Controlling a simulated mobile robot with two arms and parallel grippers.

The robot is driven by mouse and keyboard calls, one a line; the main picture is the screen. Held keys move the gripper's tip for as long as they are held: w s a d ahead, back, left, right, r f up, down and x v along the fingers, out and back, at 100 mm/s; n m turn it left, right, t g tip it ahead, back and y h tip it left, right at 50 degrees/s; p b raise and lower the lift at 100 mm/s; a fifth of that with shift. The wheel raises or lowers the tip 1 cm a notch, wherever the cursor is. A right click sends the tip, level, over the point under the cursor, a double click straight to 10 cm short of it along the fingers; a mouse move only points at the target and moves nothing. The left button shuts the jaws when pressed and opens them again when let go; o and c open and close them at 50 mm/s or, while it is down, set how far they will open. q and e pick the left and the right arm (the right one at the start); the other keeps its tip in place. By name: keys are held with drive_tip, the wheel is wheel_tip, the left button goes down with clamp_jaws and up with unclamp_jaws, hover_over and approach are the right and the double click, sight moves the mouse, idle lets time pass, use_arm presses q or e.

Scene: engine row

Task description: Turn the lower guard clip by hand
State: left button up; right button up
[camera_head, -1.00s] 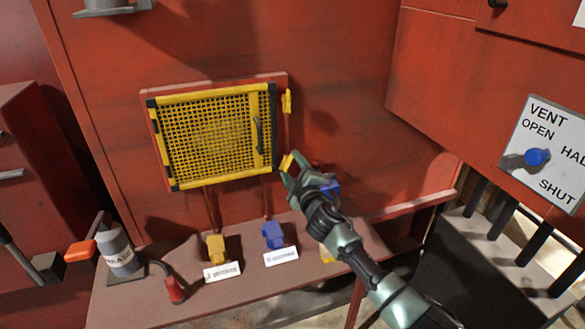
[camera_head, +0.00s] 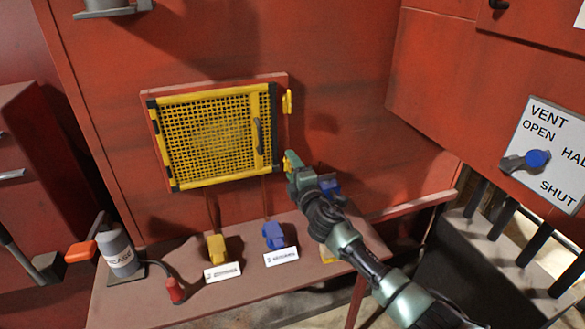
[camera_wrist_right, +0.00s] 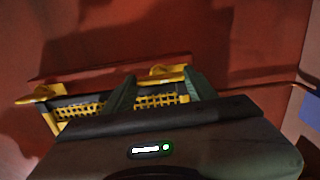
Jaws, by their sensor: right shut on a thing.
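The yellow mesh guard (camera_head: 263,120) is set in a red frame on the red wall, its black handle at the right. The yellow upper guard clip (camera_head: 287,102) stands upright at the frame's right edge. The yellow lower guard clip (camera_head: 287,164) is below it, near the guard's lower right corner, partly hidden by my right gripper (camera_head: 291,167). My right gripper is shut on this lower clip. In the right wrist view the lower clip (camera_wrist_right: 170,70) shows between my fingers (camera_wrist_right: 162,84), and the upper clip (camera_wrist_right: 38,95) is at left. My left gripper is not in view.
A shelf (camera_head: 190,300) below holds a yellow valve (camera_head: 217,247) and a blue valve (camera_head: 273,236) with white labels, plus a grey grease can (camera_head: 119,253). A vent plate (camera_head: 545,150) with a blue knob (camera_head: 537,159) is at right.

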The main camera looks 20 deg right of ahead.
drive_tip(key=shift+w+r, duration=0.1)
drive_tip(key=shift+r, duration=0.3)
drive_tip(key=o, duration=1.1)
drive_tip(key=shift+o, duration=1.3)
drive_tip(key=shift+f, duration=0.1)
drive_tip(key=s, duration=0.7)
drive_tip(key=shift+s+f+b, duration=0.2)
drive_tip(key=shift+s+b, duration=0.1)
drive_tip(key=shift+b, duration=0.05)
drive_tip(key=shift+d, duration=0.1)
